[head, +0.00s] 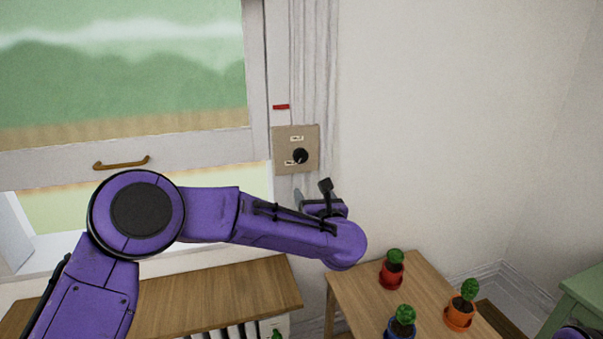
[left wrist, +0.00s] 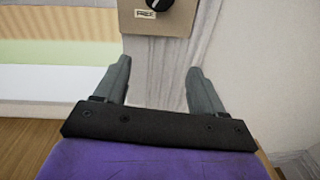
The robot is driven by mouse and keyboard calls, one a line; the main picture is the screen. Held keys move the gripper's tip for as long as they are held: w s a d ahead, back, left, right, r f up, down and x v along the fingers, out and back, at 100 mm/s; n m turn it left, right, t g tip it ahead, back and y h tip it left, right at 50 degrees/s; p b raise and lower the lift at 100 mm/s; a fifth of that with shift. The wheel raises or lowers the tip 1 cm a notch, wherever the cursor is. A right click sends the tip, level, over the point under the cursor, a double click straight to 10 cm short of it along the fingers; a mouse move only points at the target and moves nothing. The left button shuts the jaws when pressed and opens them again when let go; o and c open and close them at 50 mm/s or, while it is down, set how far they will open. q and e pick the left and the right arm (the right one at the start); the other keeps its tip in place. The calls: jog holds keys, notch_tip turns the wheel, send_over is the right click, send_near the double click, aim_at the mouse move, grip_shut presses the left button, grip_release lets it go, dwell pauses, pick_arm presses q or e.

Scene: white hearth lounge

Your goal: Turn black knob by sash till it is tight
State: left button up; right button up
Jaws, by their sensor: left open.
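The black knob (head: 300,156) sits on a beige plate (head: 283,138) on the wall, right of the window sash (head: 200,150). In the left wrist view the knob (left wrist: 157,4) is cut off by the top edge, with the plate (left wrist: 177,22) around it. My left gripper (left wrist: 155,78) is open and empty, its two grey fingers apart below the plate. In the head view my left gripper (head: 310,195) is partly hidden by its own wrist, just below the plate and apart from the knob. My right gripper is not in view.
A red marker (head: 281,107) is on the wall above the plate. A wooden table (head: 355,289) with several small potted cacti stands below right. A low wooden shelf (head: 240,291) is under the window. A brass handle (head: 121,163) is on the sash. The wall right of the plate is clear.

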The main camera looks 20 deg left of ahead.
aim_at(302, 158)
pick_arm(q)
notch_tip(302, 158, up, 6)
jog(key=r+n+y, duration=0.1)
jog(key=n, duration=0.4)
jog(key=p+x, duration=0.2)
jog(key=x, duration=0.3)
jog(key=p+x, duration=0.2)
jog(key=x, duration=0.3)
jog(key=shift+a+f, duration=0.15)
jog(key=shift+f, duration=0.05)
jog(key=shift+w+a+f, duration=0.1)
jog(key=shift+w+a, duration=0.1)
jog(key=shift+w, duration=0.25)
jog(key=c, duration=1)
